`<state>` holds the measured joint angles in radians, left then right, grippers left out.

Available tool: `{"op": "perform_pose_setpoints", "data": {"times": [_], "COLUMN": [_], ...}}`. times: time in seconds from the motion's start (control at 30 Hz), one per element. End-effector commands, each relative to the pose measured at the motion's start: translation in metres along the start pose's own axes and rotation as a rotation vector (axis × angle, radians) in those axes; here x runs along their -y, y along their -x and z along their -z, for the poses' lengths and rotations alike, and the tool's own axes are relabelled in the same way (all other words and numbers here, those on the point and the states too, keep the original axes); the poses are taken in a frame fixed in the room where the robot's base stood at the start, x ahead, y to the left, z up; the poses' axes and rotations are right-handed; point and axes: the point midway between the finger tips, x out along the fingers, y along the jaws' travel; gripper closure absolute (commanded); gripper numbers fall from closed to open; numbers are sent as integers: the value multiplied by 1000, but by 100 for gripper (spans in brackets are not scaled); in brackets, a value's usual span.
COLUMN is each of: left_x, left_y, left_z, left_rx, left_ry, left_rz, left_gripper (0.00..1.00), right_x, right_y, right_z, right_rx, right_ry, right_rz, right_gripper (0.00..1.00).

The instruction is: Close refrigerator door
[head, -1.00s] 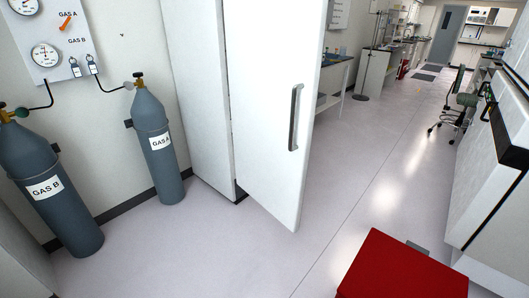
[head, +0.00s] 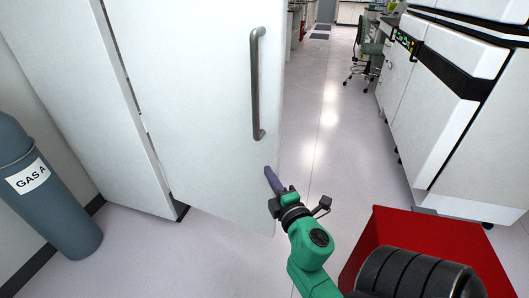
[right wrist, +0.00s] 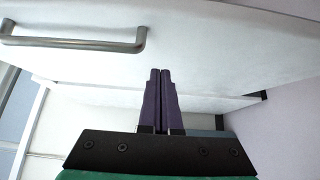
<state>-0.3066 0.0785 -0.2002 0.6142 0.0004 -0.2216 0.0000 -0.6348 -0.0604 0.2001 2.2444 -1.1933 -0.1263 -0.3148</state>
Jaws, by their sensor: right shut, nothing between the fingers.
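The refrigerator door (head: 195,110) is a tall white panel in the head view, with a grey bar handle (head: 256,85) near its right edge. The door stands ajar, angled out from the white cabinet body (head: 75,95), with a dark gap along the hinge side. My right gripper (head: 268,172) is shut and empty, low near the door's right edge and below the handle. In the right wrist view its purple fingers (right wrist: 160,75) are together, pointing at the white door (right wrist: 220,40), with the handle (right wrist: 80,44) at upper left. Contact is unclear. My left gripper is out of view.
A grey gas cylinder (head: 45,190) stands at the left by the wall. A red box-like surface (head: 385,225) is at the lower right. White machines (head: 440,100) line the right side, with a chair (head: 368,55) beyond. The aisle floor (head: 325,120) is clear.

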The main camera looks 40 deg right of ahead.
Motion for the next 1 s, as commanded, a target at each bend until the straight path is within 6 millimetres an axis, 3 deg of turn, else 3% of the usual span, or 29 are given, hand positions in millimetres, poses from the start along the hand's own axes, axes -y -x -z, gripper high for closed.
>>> {"op": "perform_pose_setpoints", "data": {"times": [0.03,0.17,0.37,0.5,0.7,1.0], "left_x": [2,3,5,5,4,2], "left_y": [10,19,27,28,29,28], "left_z": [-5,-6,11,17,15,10], "left_rx": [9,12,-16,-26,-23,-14], "left_ry": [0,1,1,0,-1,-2], "left_rz": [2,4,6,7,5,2], "left_gripper": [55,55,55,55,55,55], "right_x": [-8,-6,-5,-2,0,0], "right_y": [-10,-40,-84,-101,-111,-111], "right_z": [0,0,0,-18,-28,-29], "right_rx": [-1,-1,1,2,1,0], "right_ry": [2,0,-3,-2,-4,-5], "right_rz": [-4,-3,-2,0,2,2], "right_gripper": [100,100,100,100,100,100]}}
